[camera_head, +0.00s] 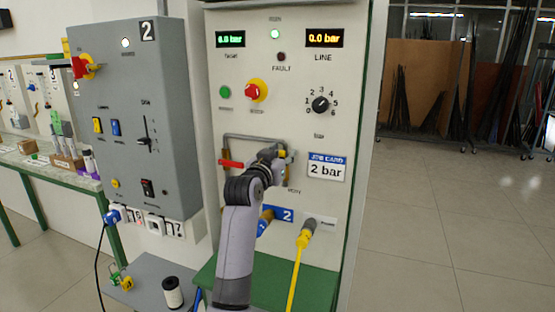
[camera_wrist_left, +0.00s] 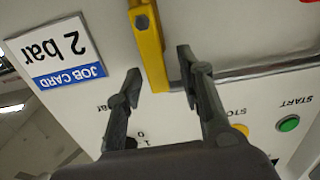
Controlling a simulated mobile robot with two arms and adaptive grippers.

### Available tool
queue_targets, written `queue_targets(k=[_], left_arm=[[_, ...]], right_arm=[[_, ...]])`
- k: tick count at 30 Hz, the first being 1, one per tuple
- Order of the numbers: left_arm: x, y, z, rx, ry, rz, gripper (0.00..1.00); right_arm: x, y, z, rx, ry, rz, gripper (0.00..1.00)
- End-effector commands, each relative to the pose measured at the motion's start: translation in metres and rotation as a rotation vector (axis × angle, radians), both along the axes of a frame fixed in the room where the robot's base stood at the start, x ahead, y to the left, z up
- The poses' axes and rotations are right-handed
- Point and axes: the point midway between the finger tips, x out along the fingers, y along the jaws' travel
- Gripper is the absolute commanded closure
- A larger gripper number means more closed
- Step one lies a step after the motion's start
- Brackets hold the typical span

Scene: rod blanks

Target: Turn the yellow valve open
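The yellow valve handle (camera_wrist_left: 148,45) fills the top middle of the left wrist view as a yellow bar on the white panel. In the head view my left gripper and arm hide most of it. My left gripper (camera_wrist_left: 158,66) is open, with one dark finger on each side of the handle's end. Small gaps seem to show between fingers and handle; contact cannot be told. In the head view the left gripper (camera_head: 281,154) is at the panel's pipe, left of the job card. My right gripper is in neither view.
A red lever (camera_head: 231,163) sits on the pipe (camera_head: 253,137) left of my gripper. The job card (camera_head: 327,167) reads 2 bar. A dial (camera_head: 321,105) and red stop button (camera_head: 252,92) are above. A yellow cable (camera_head: 297,270) hangs below.

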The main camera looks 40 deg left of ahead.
Motion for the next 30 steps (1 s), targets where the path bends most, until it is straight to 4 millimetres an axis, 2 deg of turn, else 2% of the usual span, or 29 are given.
queue_targets(k=[5, 18, 24, 30], left_arm=[[-0.019, -0.004, -0.001, 0.000, -0.001, 0.000, 0.65], [-0.097, -0.023, -0.001, 0.000, 0.000, 0.001, 0.65], [-0.113, -0.027, 0.000, 0.000, 0.000, 0.001, 0.65], [-0.115, -0.028, 0.000, 0.000, 0.000, 0.000, 0.65]], right_arm=[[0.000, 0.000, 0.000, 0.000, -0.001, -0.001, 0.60], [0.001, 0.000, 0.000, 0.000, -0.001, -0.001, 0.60], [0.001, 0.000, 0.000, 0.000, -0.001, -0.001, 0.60], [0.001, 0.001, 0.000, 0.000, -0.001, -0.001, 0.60]])
